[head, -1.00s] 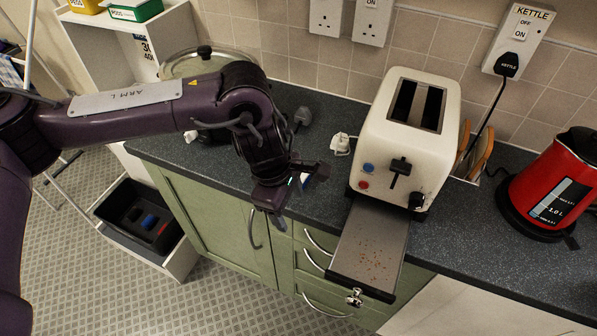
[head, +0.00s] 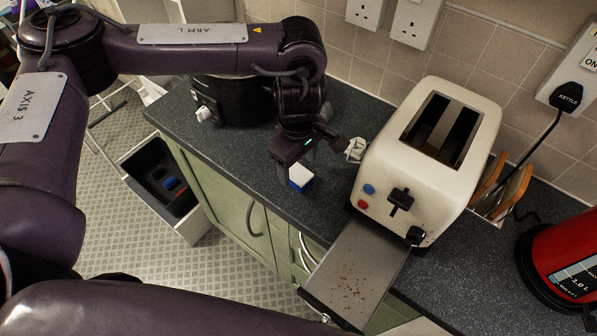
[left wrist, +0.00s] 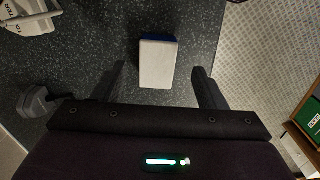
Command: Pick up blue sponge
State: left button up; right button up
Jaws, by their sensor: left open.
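The blue sponge (head: 300,177), with a white upper face, lies on the dark speckled worktop near its front edge, left of the toaster. In the left wrist view the sponge (left wrist: 157,63) shows its white face with a blue strip at its far end. My left gripper (head: 310,158) is open above and just behind the sponge in the head view. In the left wrist view its fingers (left wrist: 160,82) stand apart, one on each side of the sponge's near end, and nothing is between them in a grip. My right gripper is not seen.
A cream toaster (head: 413,165) stands to the right with its crumb tray (head: 355,275) pulled out over the edge. A loose plug (head: 355,150) lies beside it. A black pot (head: 240,100) is behind my arm. A red kettle (head: 565,260) is far right.

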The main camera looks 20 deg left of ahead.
aim_at(299, 173)
pick_arm(q)
notch_tip(299, 173, down, 4)
jog(key=shift+w+r+p, duration=0.15)
jog(key=shift+r+p, duration=0.1)
jog(key=shift+p, duration=0.35)
jog(key=shift+f, duration=0.2)
jog(key=c, duration=1)
jog(key=shift+c, duration=0.2)
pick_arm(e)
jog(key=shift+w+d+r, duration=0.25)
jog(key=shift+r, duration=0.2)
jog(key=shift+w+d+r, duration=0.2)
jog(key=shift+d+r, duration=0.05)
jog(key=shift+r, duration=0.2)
